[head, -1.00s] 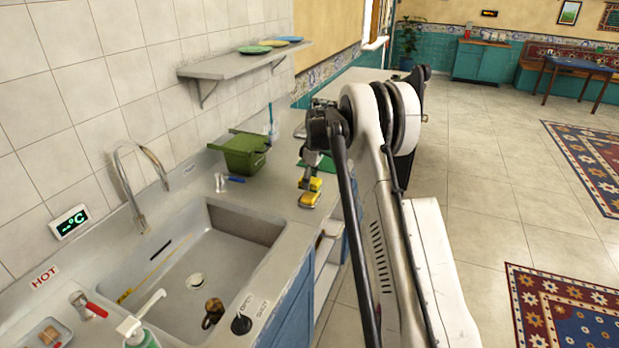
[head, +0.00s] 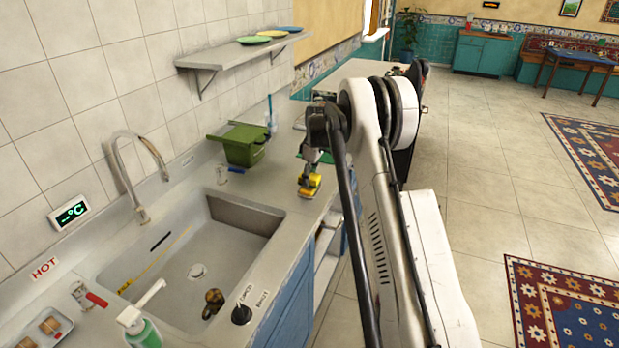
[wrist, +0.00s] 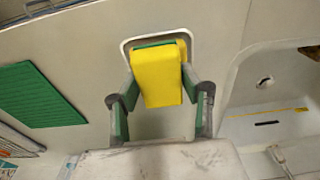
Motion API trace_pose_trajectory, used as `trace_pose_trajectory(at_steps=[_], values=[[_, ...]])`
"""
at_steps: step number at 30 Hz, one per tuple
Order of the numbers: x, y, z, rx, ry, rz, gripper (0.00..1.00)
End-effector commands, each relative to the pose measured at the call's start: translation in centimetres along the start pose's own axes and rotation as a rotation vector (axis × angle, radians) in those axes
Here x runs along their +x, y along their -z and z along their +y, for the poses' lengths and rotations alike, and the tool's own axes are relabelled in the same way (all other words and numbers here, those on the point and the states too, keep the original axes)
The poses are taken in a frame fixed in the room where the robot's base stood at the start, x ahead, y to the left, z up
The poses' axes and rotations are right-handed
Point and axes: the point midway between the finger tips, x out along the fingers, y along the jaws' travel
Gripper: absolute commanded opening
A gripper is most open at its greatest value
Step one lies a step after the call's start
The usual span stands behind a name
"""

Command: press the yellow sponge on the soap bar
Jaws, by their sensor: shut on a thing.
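The yellow sponge (wrist: 160,74) with a green face is between the fingers of my gripper (wrist: 158,90) in the wrist view. My gripper is shut on it, over a shallow pale dish (wrist: 128,47) with a rounded rim. Whether the sponge touches the dish is not clear. In the head view the sponge (head: 313,181) shows small at the counter's right edge, below my gripper (head: 311,172). A small tray with brown blocks (head: 49,325) sits at the bottom left of the head view; I cannot tell whether one is the soap bar.
The sink (head: 240,215) lies between that tray and my gripper. A tap (head: 142,175), a green soap bottle (head: 143,330) and a green bin (head: 240,145) stand on the counter. A green mat (wrist: 42,94) lies left in the wrist view.

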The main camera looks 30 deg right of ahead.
Motion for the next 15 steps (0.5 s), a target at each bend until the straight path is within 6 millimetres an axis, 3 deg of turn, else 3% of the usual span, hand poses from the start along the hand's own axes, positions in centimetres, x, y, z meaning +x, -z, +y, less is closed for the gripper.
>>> trace_pose_trajectory(at_steps=[15], values=[[0.51,-0.06,0.00,0.000,0.000,0.000,0.18]])
